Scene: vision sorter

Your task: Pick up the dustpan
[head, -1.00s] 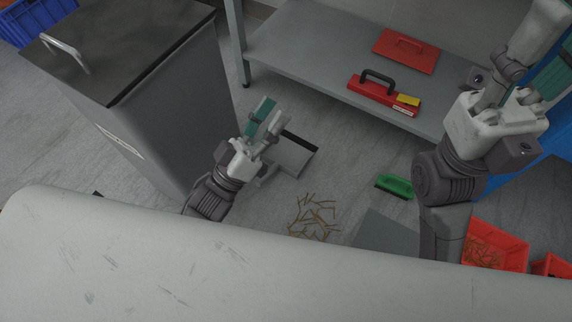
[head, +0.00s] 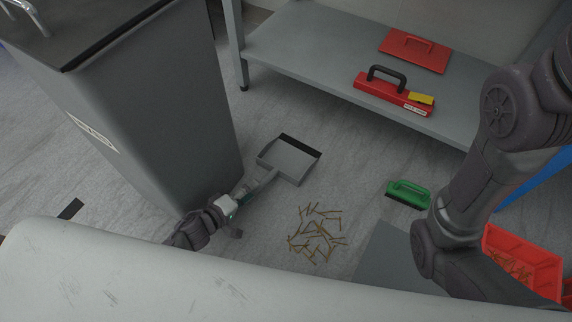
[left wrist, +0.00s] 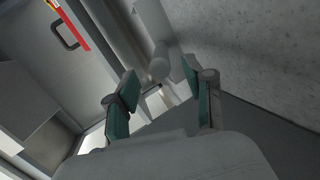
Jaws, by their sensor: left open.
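The grey dustpan (head: 291,161) lies on the floor in the head view, its dark-edged mouth pointing up and right and its handle down and left. My left gripper (head: 242,196) is low near the handle end, partly seen edge-on. In the left wrist view my left gripper (left wrist: 160,78) has its two green-padded fingers apart. Pale grey parts show between and beyond the fingers there; I cannot tell whether they are the handle. Whether the fingers touch the dustpan cannot be told. My right gripper is out of view.
A tall grey bin (head: 160,110) stands close left of the left gripper. Brown debris (head: 316,235) and a green brush (head: 408,194) lie on the floor. A low shelf (head: 300,55) holds a red toolbox (head: 392,93). A red crate (head: 520,262) is at lower right.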

